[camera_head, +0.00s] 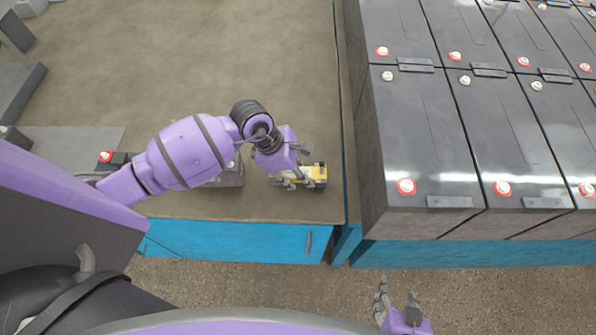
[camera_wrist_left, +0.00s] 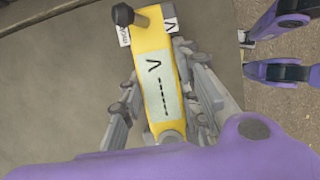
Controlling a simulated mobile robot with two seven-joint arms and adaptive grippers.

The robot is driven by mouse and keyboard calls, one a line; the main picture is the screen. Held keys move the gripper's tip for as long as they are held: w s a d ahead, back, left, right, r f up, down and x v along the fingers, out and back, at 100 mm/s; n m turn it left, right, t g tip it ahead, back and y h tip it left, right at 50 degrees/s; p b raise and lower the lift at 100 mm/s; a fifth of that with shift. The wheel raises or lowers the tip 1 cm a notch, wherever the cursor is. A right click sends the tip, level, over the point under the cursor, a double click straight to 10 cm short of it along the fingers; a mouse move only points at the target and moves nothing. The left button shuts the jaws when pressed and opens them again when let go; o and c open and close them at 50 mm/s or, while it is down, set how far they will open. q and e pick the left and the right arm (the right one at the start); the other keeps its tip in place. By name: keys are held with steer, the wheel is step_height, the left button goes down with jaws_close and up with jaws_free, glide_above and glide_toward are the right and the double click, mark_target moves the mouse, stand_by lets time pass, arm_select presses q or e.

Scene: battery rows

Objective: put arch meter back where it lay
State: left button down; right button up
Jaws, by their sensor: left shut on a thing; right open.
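The arch meter (camera_head: 318,171) is yellow with a pale face. It is at the right front part of the brown bench top (camera_head: 290,95), near the bench's right edge. My left gripper (camera_head: 290,178) is shut on it. In the left wrist view the yellow meter (camera_wrist_left: 158,85) lies between the fingers of my left gripper (camera_wrist_left: 165,110), with a dark knob at its far end. I cannot tell whether the meter touches the bench top. My right gripper (camera_head: 398,300) is open and empty over the floor at the bottom.
Rows of large dark batteries (camera_head: 420,140) with red-ringed terminals stand to the right, beyond a narrow gap. A grey object (camera_head: 232,175) lies left of the meter, partly behind my left arm. The bench's blue front (camera_head: 230,240) drops to the speckled floor. The bench's middle is clear.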

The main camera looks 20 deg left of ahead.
arm_select(q)
steer(key=c, duration=1.3)
jaws_free()
steer(key=shift+f, duration=0.1)
steer(key=shift+a+r, duration=0.1)
steer(key=shift+r, duration=0.4)
steer(key=v, duration=1.1)
steer(key=shift+s+a+r, duration=0.15)
